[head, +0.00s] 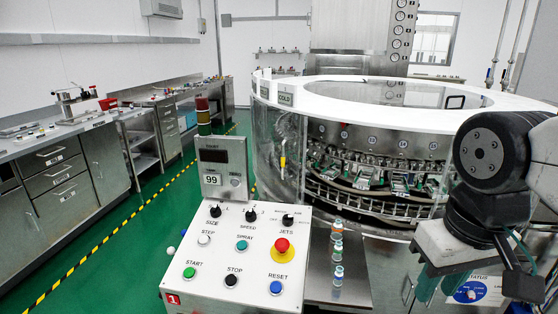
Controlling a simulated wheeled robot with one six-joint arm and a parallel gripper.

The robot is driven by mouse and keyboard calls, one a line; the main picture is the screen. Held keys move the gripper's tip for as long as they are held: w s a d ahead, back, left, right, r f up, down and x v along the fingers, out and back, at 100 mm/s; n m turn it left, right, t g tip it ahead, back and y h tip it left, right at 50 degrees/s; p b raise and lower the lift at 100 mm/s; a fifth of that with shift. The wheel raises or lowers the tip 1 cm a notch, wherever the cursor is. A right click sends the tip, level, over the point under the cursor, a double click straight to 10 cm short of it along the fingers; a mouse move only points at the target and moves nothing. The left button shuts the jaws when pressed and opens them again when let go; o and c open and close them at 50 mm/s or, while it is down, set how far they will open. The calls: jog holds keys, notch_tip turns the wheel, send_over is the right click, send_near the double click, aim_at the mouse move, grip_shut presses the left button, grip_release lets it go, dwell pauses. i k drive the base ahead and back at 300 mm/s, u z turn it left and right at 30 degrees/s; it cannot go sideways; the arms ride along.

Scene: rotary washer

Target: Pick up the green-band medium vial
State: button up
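Several small vials stand upright in a row on a steel shelf (322,290) beside the control panel.
The control panel (245,250) with buttons and a red emergency stop stands left of the vials. The round washer (400,118) with clear walls rises behind them. Steel counters (70,150) line the left wall. The green floor (130,235) between is clear.

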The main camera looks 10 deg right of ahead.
aim_at(337, 249)
jog(key=k, duration=1.25)
jog(key=z, duration=0.65)
jog(key=i, duration=0.65)
jog(key=z, duration=0.6)
jog(key=i, duration=0.7)
jog(key=u, duration=0.75)
jog(key=i, duration=0.6)
jog(key=u, duration=0.55)
